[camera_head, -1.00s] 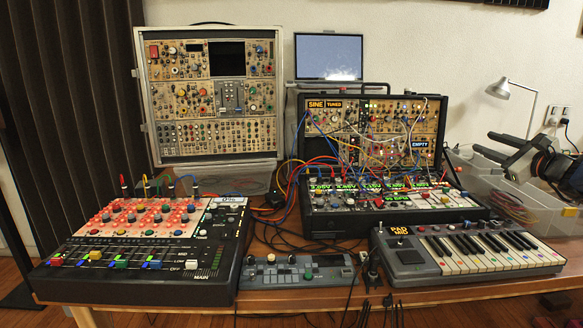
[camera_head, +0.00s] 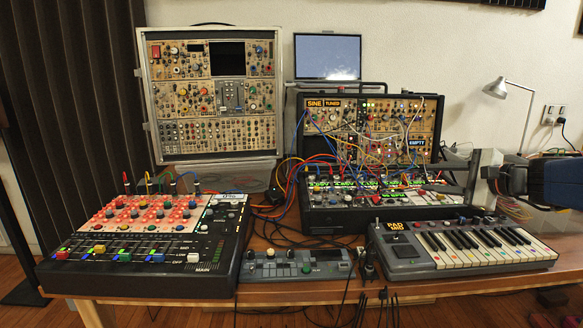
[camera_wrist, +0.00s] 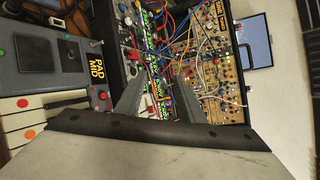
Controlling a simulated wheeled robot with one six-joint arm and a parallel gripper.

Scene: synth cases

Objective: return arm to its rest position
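My gripper (camera_head: 477,180) is at the right in the head view, in front of the right end of the black patched synth case (camera_head: 320,218) and above the keyboard. Its grey fingers look close together from this side. In the wrist view my gripper (camera_wrist: 165,78) shows two grey fingers apart, with nothing held between them. Behind them are the case's green-labelled modules and cables. My blue and black arm enters from the right edge.
The keyboard (camera_head: 470,263) lies below my gripper. A mixer (camera_head: 150,255), a small grey unit (camera_head: 297,268) and loose cables cover the wooden table. A tall synth case (camera_head: 215,160) and a screen (camera_head: 328,57) stand behind. A lamp (camera_head: 497,88) is at the back right.

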